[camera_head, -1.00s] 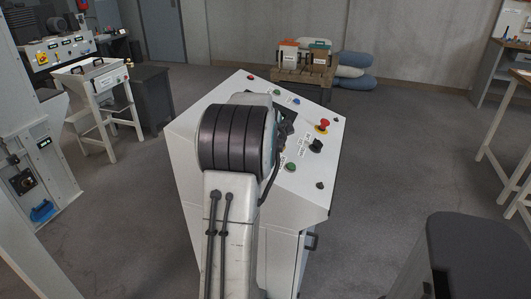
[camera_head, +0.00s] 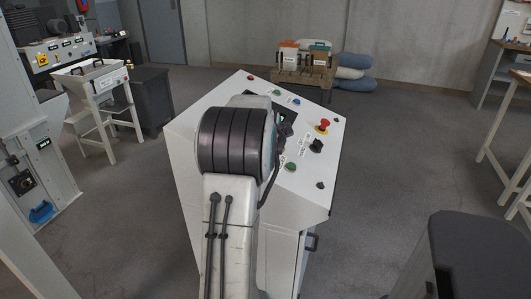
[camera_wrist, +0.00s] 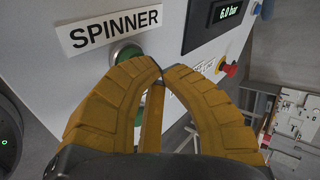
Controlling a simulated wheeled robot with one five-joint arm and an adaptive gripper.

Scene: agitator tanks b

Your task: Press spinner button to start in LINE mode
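In the wrist view, the SPINNER label (camera_wrist: 116,29) is on a light panel. Below it is a green round button in a metal ring (camera_wrist: 126,52), partly hidden behind my fingers. My gripper (camera_wrist: 152,66) has its yellow-brown fingertips brought together in front of the button's lower right side. I see nothing between the tips and cannot tell whether they touch the button. In the head view, my arm covers much of the white control console (camera_head: 270,212), and the gripper is mostly hidden.
A display reading 6.0 bar (camera_wrist: 230,13) is right of the label. A red mushroom button (camera_head: 323,126), a black selector knob (camera_head: 316,146) and another green button (camera_head: 290,167) are on the console's right side. A dark seat-like block (camera_head: 475,250) stands at lower right.

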